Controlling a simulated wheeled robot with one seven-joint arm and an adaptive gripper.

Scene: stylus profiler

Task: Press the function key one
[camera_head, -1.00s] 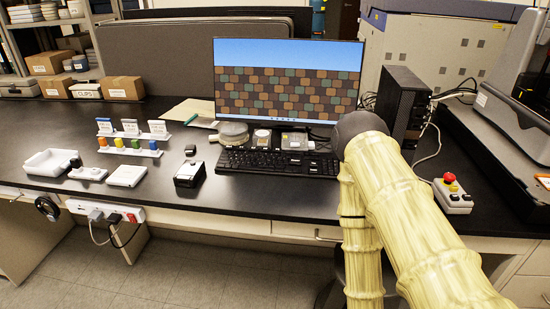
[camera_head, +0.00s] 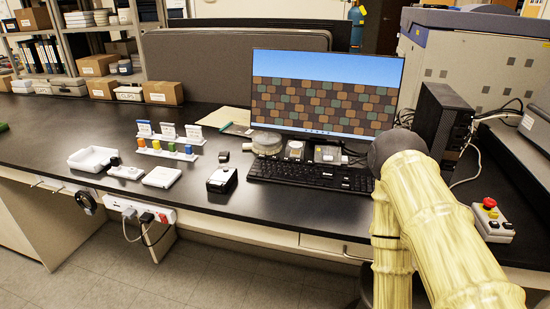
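The black keyboard (camera_head: 310,174) lies on the dark bench in front of the monitor (camera_head: 322,95). Its keys are too small to tell the function key one apart. My arm, pale yellow and ringed like bamboo, rises at the right with a dark round joint next to the keyboard's right end. My gripper is not in view.
A small black and white box (camera_head: 222,180) sits left of the keyboard. A control box with a red button (camera_head: 491,219) and a black computer tower (camera_head: 441,128) stand at the right. A white tray (camera_head: 92,159) lies at the left. The bench's front middle is clear.

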